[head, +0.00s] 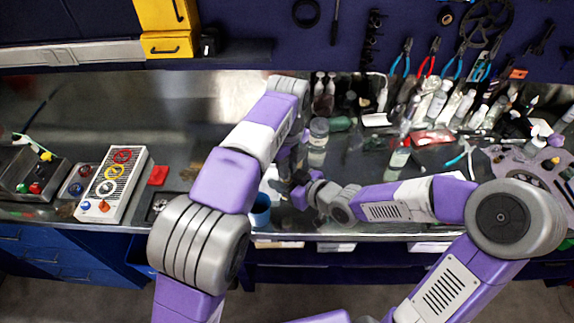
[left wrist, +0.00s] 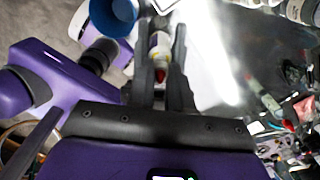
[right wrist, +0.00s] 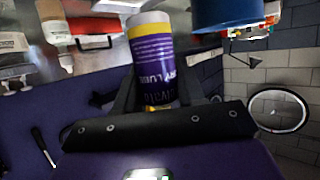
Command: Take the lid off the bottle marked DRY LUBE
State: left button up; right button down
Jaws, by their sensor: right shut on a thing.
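The DRY LUBE bottle (right wrist: 155,65) has a purple label with upside-down lettering and a pale, yellow-banded end in the right wrist view. My right gripper (right wrist: 158,98) is shut on it. In the left wrist view a slim bottle (left wrist: 160,45) with a pale body and a red tip (left wrist: 160,75) lies between the spread fingers of my left gripper (left wrist: 162,35), the tip toward the palm. Both hands meet over the front of the bench in the head view, where the arms hide the bottle. The lid appears to be on; its contact with the left fingers is unclear.
A blue cup (head: 261,210) stands at the bench front edge beside the hands. A clear jar (head: 318,133) stands behind them. Several bottles and tools crowd the back right. A white panel with coloured rings (head: 113,182) lies at left.

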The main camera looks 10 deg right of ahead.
pick_arm(q)
grip_shut()
jog(key=n, duration=0.3)
jog(key=o, duration=0.8)
grip_release()
